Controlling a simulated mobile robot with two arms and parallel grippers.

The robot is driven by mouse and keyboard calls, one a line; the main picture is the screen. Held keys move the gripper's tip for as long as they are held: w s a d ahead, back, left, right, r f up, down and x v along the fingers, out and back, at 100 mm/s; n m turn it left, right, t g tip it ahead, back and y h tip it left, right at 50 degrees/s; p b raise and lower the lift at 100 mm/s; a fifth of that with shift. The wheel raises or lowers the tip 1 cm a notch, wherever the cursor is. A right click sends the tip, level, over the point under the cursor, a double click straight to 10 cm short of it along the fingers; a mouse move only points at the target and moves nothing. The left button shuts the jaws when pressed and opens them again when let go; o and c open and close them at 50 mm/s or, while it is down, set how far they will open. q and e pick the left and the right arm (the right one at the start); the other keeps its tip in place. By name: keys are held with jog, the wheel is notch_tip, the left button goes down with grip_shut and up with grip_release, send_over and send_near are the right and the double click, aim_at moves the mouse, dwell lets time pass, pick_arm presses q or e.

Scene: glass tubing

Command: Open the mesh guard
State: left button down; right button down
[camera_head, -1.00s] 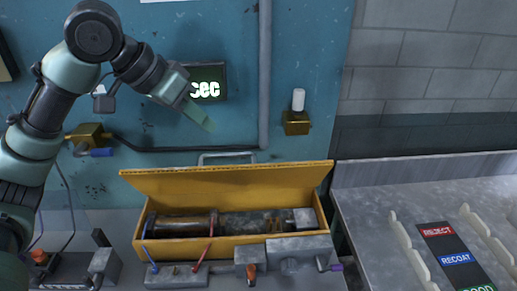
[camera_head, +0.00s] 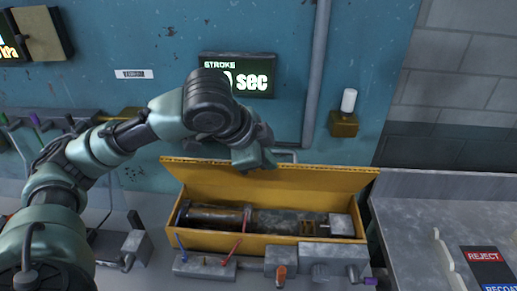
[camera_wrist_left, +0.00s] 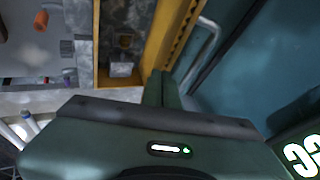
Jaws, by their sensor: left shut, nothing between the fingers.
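The mesh guard appears to be the yellow lid (camera_head: 310,181) of the long yellow box (camera_head: 255,242); no mesh can be made out. The lid stands raised at the back of the box, and the box's inside shows. A metal handle (camera_head: 290,152) shows behind the lid's top edge, partly hidden by my arm; it also shows in the left wrist view (camera_wrist_left: 207,48). My left gripper (camera_head: 262,163) is at the lid's top edge, left of the visible part of the handle. In the left wrist view its fingers (camera_wrist_left: 161,88) are together and empty. Contact with the lid cannot be told.
Inside the box lies a dark cylinder (camera_head: 216,217). Levers and a block (camera_head: 333,256) stand along its front. A lit display (camera_head: 247,75) and a grey pipe (camera_head: 316,75) are on the blue wall behind. A grey table (camera_head: 410,225) is at the right.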

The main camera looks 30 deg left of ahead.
pick_arm(q)
jog(key=shift+w+a+p, duration=0.15)
jog(key=shift+w+a, duration=0.3)
jog(key=shift+w, duration=0.35)
jog(key=shift+w+a+p, duration=0.15)
jog(key=shift+w+a, duration=0.25)
jog(key=shift+w, duration=0.35)
jog(key=shift+w+r+p, duration=0.15)
jog(key=shift+r+p, duration=0.05)
jog(key=shift+p, duration=0.15)
jog(key=w+p, duration=0.1)
jog(key=w+a+p, duration=0.1)
jog(key=p, duration=0.1)
jog(key=w+a+p, duration=0.1)
jog(key=shift+w+r, duration=0.35)
